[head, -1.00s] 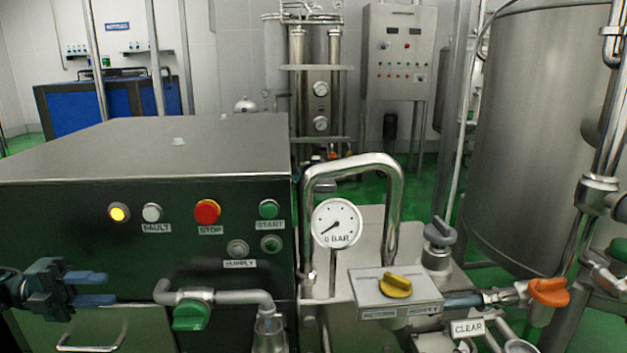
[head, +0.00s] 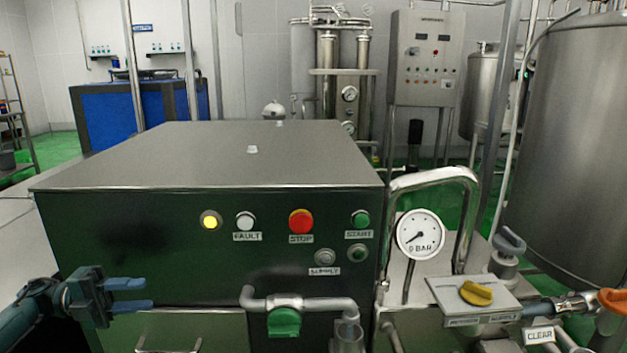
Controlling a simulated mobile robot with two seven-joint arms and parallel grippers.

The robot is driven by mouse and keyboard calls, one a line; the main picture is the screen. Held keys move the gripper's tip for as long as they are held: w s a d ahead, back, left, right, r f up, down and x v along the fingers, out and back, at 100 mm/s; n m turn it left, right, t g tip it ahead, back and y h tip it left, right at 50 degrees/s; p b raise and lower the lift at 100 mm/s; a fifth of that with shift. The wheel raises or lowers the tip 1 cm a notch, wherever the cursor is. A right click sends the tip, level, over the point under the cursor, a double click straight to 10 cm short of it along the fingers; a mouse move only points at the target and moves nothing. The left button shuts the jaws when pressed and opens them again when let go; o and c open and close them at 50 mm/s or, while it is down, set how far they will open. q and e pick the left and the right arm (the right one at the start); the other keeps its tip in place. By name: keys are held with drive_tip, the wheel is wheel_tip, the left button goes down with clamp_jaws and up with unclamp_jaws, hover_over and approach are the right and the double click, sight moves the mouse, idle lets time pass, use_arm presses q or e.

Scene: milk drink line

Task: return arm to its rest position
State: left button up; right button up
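My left gripper (head: 128,295) is at the lower left of the head view, in front of the dark front face of the steel control box (head: 140,240). Its two blue fingers point right and stand apart, with nothing between them. It is left of the outlet pipe (head: 310,302) with the green valve handle (head: 284,321), clear of both. My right gripper is not in view.
The box front carries a lit yellow lamp (head: 210,220), a red stop button (head: 301,221) and a green start button (head: 361,219). To the right are a pressure gauge (head: 420,234) reading near 0, a yellow knob (head: 476,292) and a large tank (head: 575,150).

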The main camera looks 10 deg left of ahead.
use_arm(q)
drive_tip(key=d+f+n+t+y+p, duration=0.25)
drive_tip(key=d+n+t, duration=0.25)
drive_tip(key=d+n, duration=0.3)
drive_tip(key=d+f+n+t+y+p, duration=0.25)
drive_tip(key=d+n+t+p, duration=0.2)
drive_tip(key=d, duration=0.55)
drive_tip(key=s+d+f+n+g+y+p, duration=0.2)
drive_tip(key=s+d+n+y+p, duration=0.2)
drive_tip(key=s+n, duration=0.4)
drive_tip(key=s+d+f+n+g+y+p, duration=0.1)
drive_tip(key=s+d+n+g+y+p, duration=0.1)
drive_tip(key=s+d+n+y, duration=0.3)
drive_tip(key=s+d+n+p, duration=0.1)
drive_tip(key=s+n, duration=0.2)
drive_tip(key=s, duration=0.1)
drive_tip(key=shift+s+d+f+n+y+p, duration=0.15)
drive_tip(key=shift+d+f+n+y+p, duration=0.15)
drive_tip(key=shift+f+n+p, duration=0.1)
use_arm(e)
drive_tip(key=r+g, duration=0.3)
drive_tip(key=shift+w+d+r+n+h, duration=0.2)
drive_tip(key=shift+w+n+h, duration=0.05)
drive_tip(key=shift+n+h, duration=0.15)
use_arm(q)
drive_tip(key=shift+c, duration=0.4)
